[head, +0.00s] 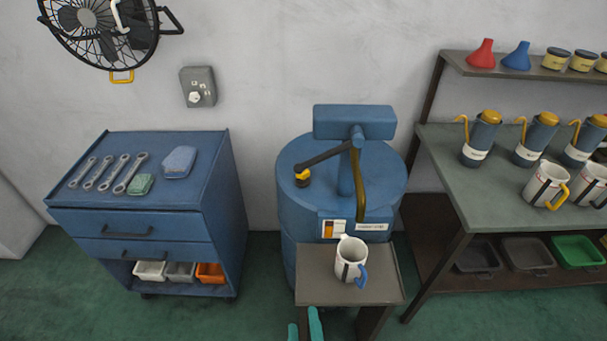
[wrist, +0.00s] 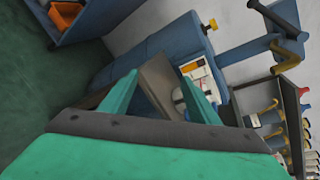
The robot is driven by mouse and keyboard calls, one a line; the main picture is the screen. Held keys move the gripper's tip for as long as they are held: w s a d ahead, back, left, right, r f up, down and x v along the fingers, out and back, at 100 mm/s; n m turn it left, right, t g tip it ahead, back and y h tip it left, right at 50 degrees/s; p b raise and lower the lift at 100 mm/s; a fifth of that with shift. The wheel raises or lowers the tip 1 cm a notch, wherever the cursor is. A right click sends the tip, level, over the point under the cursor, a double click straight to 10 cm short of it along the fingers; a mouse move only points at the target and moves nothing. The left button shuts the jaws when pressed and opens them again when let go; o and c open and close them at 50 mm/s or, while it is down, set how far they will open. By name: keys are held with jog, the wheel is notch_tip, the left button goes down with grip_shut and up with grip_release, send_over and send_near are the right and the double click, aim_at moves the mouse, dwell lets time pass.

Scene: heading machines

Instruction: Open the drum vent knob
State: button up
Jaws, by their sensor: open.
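The blue drum (head: 295,215) stands against the wall with a pump on top. The yellow vent knob (head: 302,177) sits on the drum lid at the left, close to the black pump handle (head: 325,156). The knob also shows in the wrist view (wrist: 211,24), upper middle. My gripper (head: 305,325) is at the bottom of the head view, in front of the small stand and well below the knob. In the wrist view its two green fingers (wrist: 162,92) are spread apart with nothing held between them.
A grey stand (head: 320,290) in front of the drum holds a white jug (head: 351,260) with a blue handle. A blue tool cabinet (head: 195,225) stands left, a workbench (head: 455,185) with oil cans and jugs right. Floor between cabinet and drum is clear.

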jog(key=s+f+n+g+h, duration=0.1)
jog(key=s+n+h, duration=0.1)
jog(key=s+n, duration=0.7)
jog(key=shift+s+d+f+h, duration=0.15)
jog(key=shift+s+f+h, duration=0.2)
jog(key=shift+s, duration=0.85)
jog(key=s+r+n, duration=0.1)
jog(key=n, duration=0.1)
jog(key=s+r+n, duration=0.1)
jog(key=s+n, duration=0.1)
jog(key=n, duration=0.1)
jog(key=s+r+n, duration=0.1)
jog(key=s+n, duration=0.1)
jog(key=shift+d+t, duration=0.25)
jog(key=shift+t, duration=0.05)
jog(key=c, duration=0.6)
jog(key=s+r+n, duration=0.1)
jog(key=n, duration=0.2)
jog(key=s+r+n, duration=0.1)
jog(key=r+n, duration=0.1)
jog(key=n, duration=0.1)
jog(key=s+r+n+t+y, duration=0.1)
jog(key=r+n, duration=0.1)
jog(key=shift+s+a+n, duration=0.25)
jog(key=shift+s+n, duration=0.15)
jog(key=shift+c, duration=0.2)
